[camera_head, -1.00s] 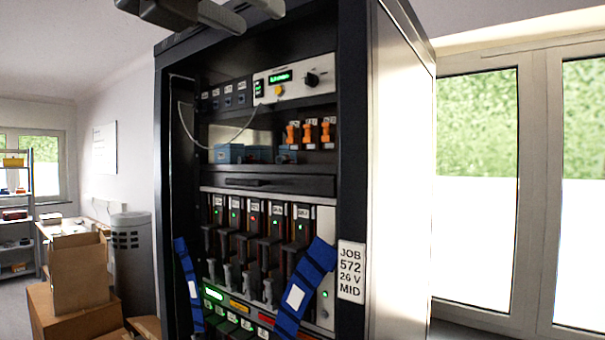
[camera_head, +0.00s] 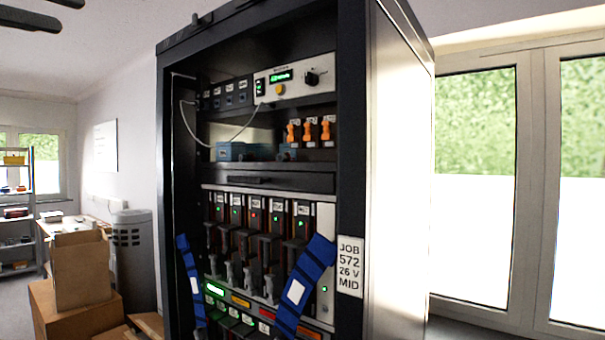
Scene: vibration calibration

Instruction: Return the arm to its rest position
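Two dark fingers of my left gripper (camera_head: 65,13) come in from the left at the very top left corner. They are apart with bare wall between them, and nothing is seen held. The gripper is well clear to the left of the black equipment cabinet (camera_head: 350,120). The rest of that arm is out of the picture. My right gripper is not in view.
The open cabinet holds a control box with a green display (camera_head: 292,78), orange connectors (camera_head: 309,131), a row of black modules and blue straps (camera_head: 304,285). Cardboard boxes (camera_head: 80,272) and a grey bin (camera_head: 132,255) stand left. Windows are at right.

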